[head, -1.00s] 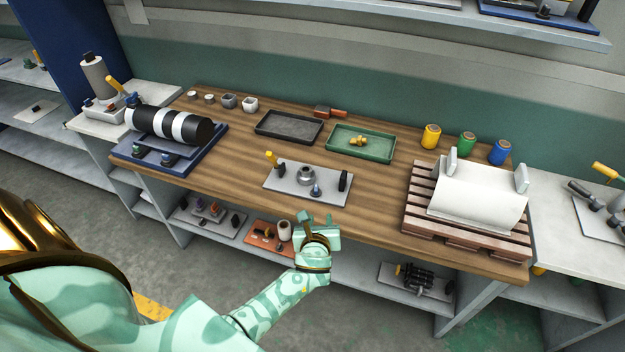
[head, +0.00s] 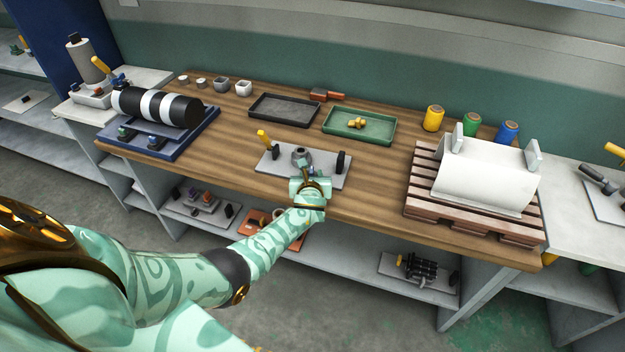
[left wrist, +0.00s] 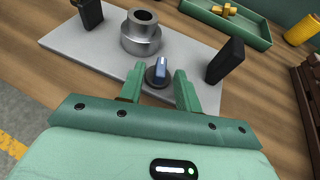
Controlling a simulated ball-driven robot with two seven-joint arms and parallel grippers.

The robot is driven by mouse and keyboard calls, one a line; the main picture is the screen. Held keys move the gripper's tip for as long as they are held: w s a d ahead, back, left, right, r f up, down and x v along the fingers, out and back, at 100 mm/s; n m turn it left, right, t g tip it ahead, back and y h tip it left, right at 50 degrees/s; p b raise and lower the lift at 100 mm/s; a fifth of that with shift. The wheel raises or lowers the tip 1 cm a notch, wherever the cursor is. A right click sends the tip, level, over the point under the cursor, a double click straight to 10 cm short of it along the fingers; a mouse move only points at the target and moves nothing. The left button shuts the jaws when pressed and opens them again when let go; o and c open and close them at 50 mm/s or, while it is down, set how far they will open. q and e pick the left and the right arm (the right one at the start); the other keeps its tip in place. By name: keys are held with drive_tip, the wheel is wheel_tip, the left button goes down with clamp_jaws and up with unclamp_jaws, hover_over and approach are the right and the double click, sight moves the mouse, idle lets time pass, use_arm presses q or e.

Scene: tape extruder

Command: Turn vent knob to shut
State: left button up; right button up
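The knob (left wrist: 160,71), with a dark round base and a blue grip bar, sits on the grey plate (left wrist: 60,42) in the left wrist view. The bar points roughly away from my gripper. My left gripper (left wrist: 159,74) is open, with one green finger on each side of the knob; I cannot tell whether either touches it. My right gripper is not in view.
A round metal fitting (left wrist: 141,33) stands just behind the knob. A black upright block (left wrist: 226,60) is to its right. On the wooden bench (head: 375,185) are a green tray (head: 335,131), a black tray (head: 262,117) and a pallet (head: 425,205) with a white roll.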

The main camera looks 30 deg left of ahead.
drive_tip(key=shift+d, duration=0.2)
use_arm(q)
clamp_jaws()
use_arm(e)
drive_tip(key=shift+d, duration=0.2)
